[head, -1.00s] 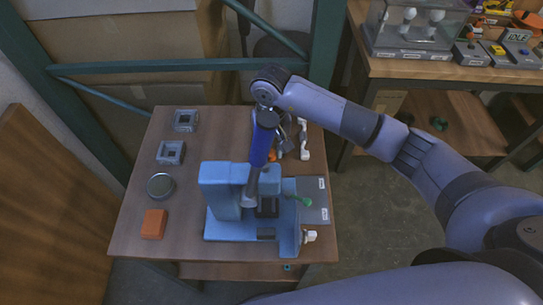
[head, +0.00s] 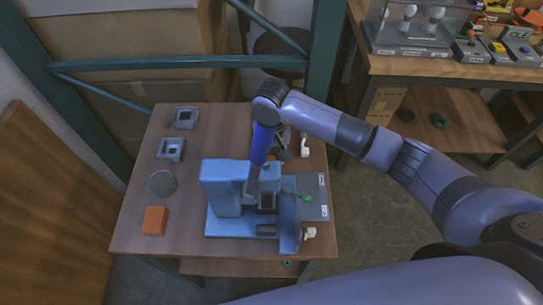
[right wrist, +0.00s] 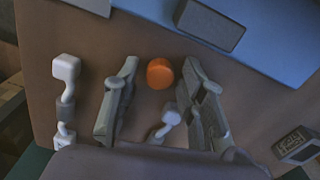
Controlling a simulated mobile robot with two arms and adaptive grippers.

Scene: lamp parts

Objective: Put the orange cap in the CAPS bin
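The orange cap (right wrist: 160,73), small and round, lies on the brown table in the right wrist view. My right gripper (right wrist: 161,76) is open, with one finger on each side of the cap near the fingertips and a visible gap on both sides. In the head view my right gripper (head: 279,152) hangs over the table behind the blue fixture, and the arm mostly hides the cap there. Small labels show on a grey plate (head: 314,196) beside the fixture; I cannot read them, so I cannot tell which container is the CAPS bin. My left gripper is not in view.
A white part (right wrist: 168,122) lies between my right fingers, with another white part (right wrist: 66,90) to their left. The blue fixture (head: 222,188) stands close by. An orange block (head: 154,220), a round dish (head: 161,183) and two grey square holders (head: 171,149) line the table's left side.

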